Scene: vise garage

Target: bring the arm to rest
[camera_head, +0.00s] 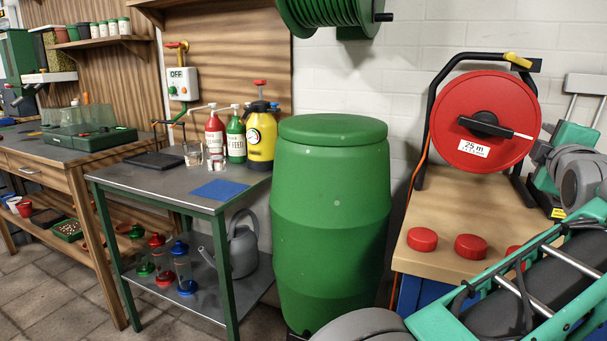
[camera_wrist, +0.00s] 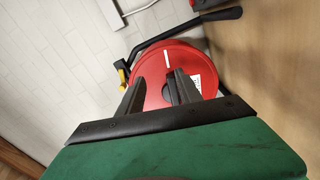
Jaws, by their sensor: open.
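My gripper (camera_wrist: 158,92) shows in the wrist view with its two dark fingers apart and nothing between them. Beyond the fingers is the red cable reel (camera_wrist: 205,65), seen at a slant with its black frame. In the head view, parts of my arm fill the lower right and right edge, and the gripper's fingers cannot be made out there. The red cable reel (camera_head: 486,122) stands upright on the wooden bench top (camera_head: 440,210), with the arm in front and to its right.
Red round caps (camera_head: 471,246) lie on the bench top near my arm. A green barrel (camera_head: 330,220) stands left of the bench. A metal table (camera_head: 130,178) holds bottles and a yellow sprayer (camera_head: 261,140). A green hose reel (camera_head: 330,15) hangs above. The floor at lower left is clear.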

